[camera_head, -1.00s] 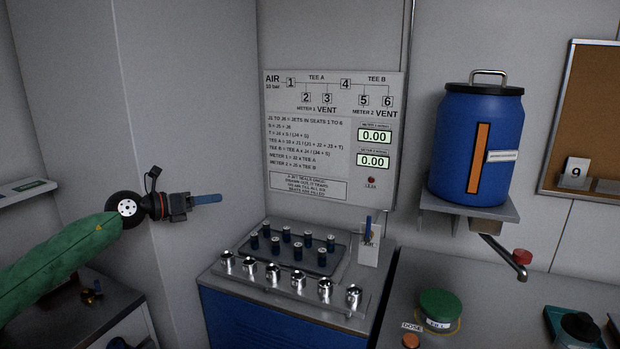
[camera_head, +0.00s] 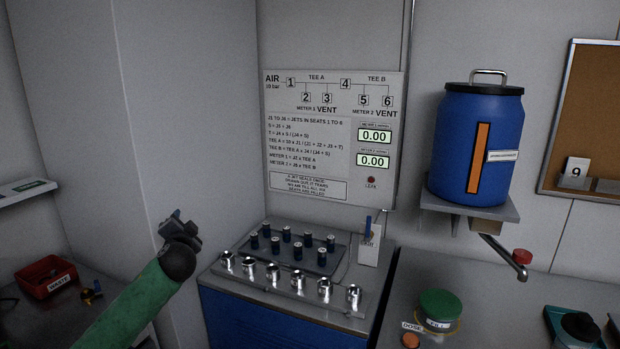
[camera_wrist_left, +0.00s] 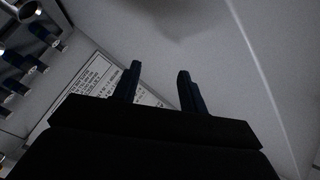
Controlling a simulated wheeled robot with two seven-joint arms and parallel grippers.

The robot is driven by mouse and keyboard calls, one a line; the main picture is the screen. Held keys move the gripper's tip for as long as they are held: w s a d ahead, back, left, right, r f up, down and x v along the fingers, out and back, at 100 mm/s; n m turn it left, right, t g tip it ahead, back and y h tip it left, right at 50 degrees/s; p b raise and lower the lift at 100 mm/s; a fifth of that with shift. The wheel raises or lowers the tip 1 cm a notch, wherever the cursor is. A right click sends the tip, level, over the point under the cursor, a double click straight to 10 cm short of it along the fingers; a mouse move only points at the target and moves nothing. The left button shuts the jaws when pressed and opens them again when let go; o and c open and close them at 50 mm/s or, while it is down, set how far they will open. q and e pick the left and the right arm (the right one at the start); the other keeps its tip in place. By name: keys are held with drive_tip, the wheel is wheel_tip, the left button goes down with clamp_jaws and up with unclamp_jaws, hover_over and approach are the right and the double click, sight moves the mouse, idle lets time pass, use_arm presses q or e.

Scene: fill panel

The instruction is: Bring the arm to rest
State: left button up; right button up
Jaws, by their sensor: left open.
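My left arm (camera_head: 140,305), in a green sleeve, comes in from the lower left in the head view. Its gripper (camera_head: 178,222) points up and away, left of the bench with the jets and apart from it. In the left wrist view the two dark fingers (camera_wrist_left: 158,85) stand apart with nothing between them. Behind them are the grey wall and part of the printed panel. My right gripper is not in view.
The blue bench holds a rack of dark jets (camera_head: 296,248) and a row of metal seats (camera_head: 297,280). The lettered panel (camera_head: 330,135) is behind it. A red waste bin (camera_head: 46,278) is at left. A blue drum (camera_head: 475,150) and a green-lidded tub (camera_head: 440,306) are at right.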

use_arm(q)
drive_tip(key=s+d+f+n+g+h, duration=0.1)
drive_tip(key=s+d+f+g, duration=0.25)
drive_tip(key=s+f, duration=0.65)
drive_tip(key=s+d+f+n+g+h, duration=0.2)
drive_tip(key=s+d+f+g, duration=0.15)
drive_tip(key=f, duration=1.15)
drive_tip(key=s+d+f+n+g+h, duration=0.1)
drive_tip(key=s+d+f+g, duration=0.25)
drive_tip(key=s+f, duration=0.65)
drive_tip(key=s+d+f+n+g+h, duration=0.1)
drive_tip(key=s+d+f, duration=0.3)
drive_tip(key=s+f, duration=0.8)
drive_tip(key=s+d+f+n+g+h, duration=0.1)
drive_tip(key=s+d+f+g, duration=0.3)
drive_tip(key=s+f, duration=0.8)
drive_tip(key=s, duration=0.7)
drive_tip(key=shift+s+d+f, duration=0.3)
drive_tip(key=shift+s+f, duration=0.05)
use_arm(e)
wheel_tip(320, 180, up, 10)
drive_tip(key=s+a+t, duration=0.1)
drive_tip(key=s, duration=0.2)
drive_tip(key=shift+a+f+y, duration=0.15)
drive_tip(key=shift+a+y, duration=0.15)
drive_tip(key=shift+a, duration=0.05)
